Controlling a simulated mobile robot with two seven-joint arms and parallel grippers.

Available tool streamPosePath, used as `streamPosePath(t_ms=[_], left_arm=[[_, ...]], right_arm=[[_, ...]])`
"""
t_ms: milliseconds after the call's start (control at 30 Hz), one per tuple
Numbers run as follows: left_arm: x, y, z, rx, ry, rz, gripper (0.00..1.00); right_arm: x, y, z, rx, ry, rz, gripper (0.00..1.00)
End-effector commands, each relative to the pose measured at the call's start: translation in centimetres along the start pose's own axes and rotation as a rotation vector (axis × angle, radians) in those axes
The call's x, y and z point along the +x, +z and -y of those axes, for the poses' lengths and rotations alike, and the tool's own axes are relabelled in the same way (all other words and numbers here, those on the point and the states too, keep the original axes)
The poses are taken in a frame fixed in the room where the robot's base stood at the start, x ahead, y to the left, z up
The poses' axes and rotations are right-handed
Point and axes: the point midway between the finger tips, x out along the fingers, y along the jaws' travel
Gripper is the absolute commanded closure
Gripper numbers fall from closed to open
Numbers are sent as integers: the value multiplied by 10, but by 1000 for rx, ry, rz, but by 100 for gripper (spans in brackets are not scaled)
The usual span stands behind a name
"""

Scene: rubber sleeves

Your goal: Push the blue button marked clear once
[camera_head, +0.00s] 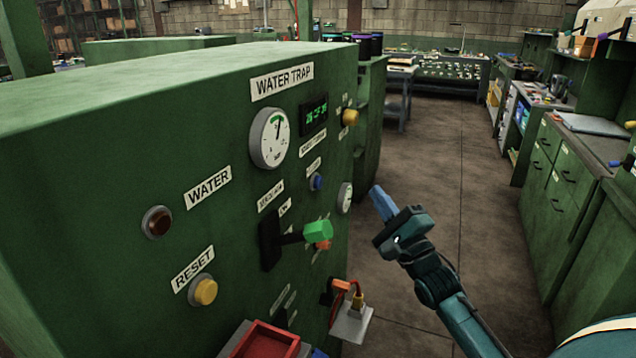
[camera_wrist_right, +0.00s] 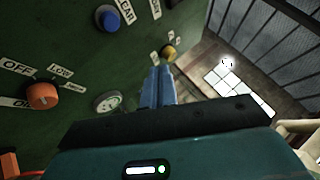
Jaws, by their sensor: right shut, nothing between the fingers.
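The blue button (camera_head: 316,182) is on the front panel of the green machine (camera_head: 120,130), below a small label and left of a small white gauge. In the right wrist view the blue button (camera_wrist_right: 107,18) is at the top left, beside a label whose visible letters look like part of "CLEAR". My right gripper (camera_head: 377,192) is shut and empty, to the right of the panel and apart from the button. Its blue fingers (camera_wrist_right: 157,86) lie together in the wrist view. My left gripper is not in view.
A green-handled lever (camera_head: 318,231) sticks out below the button, with an orange knob (camera_head: 322,245) beside it. A yellow knob (camera_head: 350,117) is above right. A red bin (camera_head: 265,342) is low in front. The floor (camera_head: 455,200) right of the machine is clear.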

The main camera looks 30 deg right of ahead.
Motion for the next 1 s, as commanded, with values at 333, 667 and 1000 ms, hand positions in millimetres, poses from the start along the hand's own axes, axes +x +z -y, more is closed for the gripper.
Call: streamPosePath(t_ms=[333, 667, 1000], left_arm=[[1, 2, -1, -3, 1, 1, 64], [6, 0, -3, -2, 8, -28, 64], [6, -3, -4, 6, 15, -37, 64]], right_arm=[[4, 3, -5, -2, 0, -1, 100], [35, 26, -28, 0, -1, -1, 100], [58, 42, -44, -3, 2, -1, 100]])
